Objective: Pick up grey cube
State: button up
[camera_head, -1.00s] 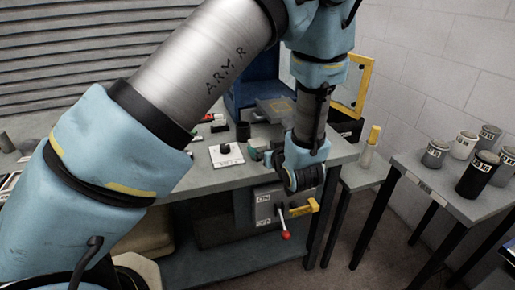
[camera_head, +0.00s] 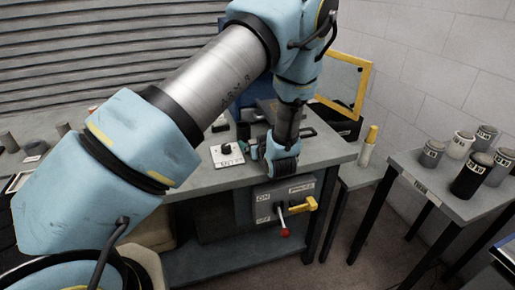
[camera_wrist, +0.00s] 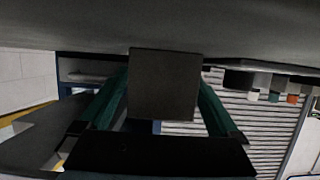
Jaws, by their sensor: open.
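A dark grey cube (camera_wrist: 165,85) fills the middle of the wrist view, which looks upside down, with the grey tabletop (camera_wrist: 60,25) along the top. The cube meets the tabletop. My gripper (camera_wrist: 164,78) is open, with one green finger on each side of the cube. The fingertips are close to the cube's sides; I cannot tell whether they touch. In the head view my wrist is low over the workbench (camera_head: 215,182) at its front right, and the cube is hidden there.
A white box with a black knob (camera_head: 227,155) and a dark cylinder (camera_head: 243,131) stand left of my wrist. A switch box with a red-tipped lever (camera_head: 285,205) hangs below the bench edge. A side table (camera_head: 440,190) at right holds several labelled canisters. A yellow frame (camera_head: 360,85) stands behind.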

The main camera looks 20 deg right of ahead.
grip_shut()
dwell(0.7)
